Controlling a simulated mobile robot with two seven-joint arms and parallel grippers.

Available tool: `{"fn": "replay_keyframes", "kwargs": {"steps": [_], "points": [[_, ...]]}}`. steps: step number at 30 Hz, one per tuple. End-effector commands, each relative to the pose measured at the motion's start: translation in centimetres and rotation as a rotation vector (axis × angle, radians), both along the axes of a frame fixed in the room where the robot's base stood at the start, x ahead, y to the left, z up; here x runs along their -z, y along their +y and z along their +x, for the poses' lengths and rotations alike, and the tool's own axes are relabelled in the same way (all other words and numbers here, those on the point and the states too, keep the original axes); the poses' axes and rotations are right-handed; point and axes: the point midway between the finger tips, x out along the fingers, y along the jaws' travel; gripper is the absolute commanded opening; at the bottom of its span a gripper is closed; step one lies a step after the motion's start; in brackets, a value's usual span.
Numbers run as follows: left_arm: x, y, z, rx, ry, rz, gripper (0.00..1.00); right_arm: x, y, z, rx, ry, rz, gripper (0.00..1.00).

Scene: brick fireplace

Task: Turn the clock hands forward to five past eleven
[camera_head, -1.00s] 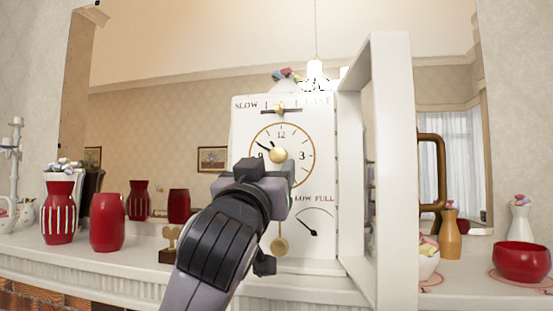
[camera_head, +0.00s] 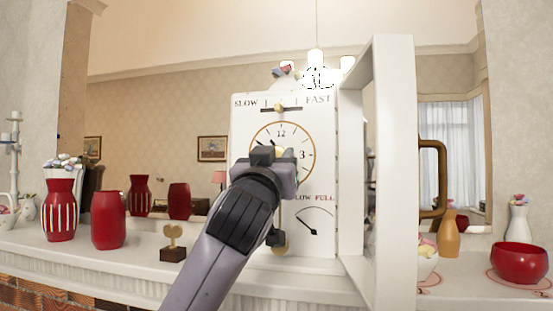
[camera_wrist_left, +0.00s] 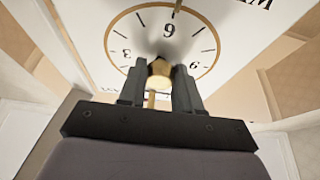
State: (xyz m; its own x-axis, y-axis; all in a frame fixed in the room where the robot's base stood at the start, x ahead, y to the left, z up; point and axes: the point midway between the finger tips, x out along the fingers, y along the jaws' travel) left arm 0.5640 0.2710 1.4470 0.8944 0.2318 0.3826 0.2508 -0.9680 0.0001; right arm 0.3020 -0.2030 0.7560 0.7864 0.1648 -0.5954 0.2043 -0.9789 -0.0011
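The clock (camera_head: 243,178) is a white panel with a round, gold-ringed dial (camera_head: 282,133) and black numerals. In the head view my left gripper (camera_head: 279,160) covers the dial's centre and lower left, hiding most of the hands. A dark tip, perhaps a hand's, shows near the upper left of the dial. The left wrist view shows the dial (camera_wrist_left: 204,45) upside down. There my left gripper (camera_wrist_left: 158,75) is open, its fingers on either side of the gold centre knob (camera_wrist_left: 159,67). I cannot tell whether they touch it. My right gripper is not in view.
A white open door (camera_head: 391,180) stands out at the clock's right. A red bowl (camera_head: 521,262) stands right. A pendulum bob (camera_head: 279,250) hangs below the dial.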

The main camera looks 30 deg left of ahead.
Motion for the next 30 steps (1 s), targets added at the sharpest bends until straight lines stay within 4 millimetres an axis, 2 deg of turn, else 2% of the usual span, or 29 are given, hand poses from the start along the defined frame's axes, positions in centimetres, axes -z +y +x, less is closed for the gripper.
{"fn": "replay_keyframes", "kwargs": {"steps": [11, 30], "points": [[0.0, 0.08, -0.04, -0.002, 0.013, 0.052, 0.03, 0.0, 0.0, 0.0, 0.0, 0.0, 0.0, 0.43], [-0.11, 0.35, -0.13, -0.001, 0.111, 0.432, 0.03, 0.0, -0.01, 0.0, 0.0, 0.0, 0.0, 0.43]]}}
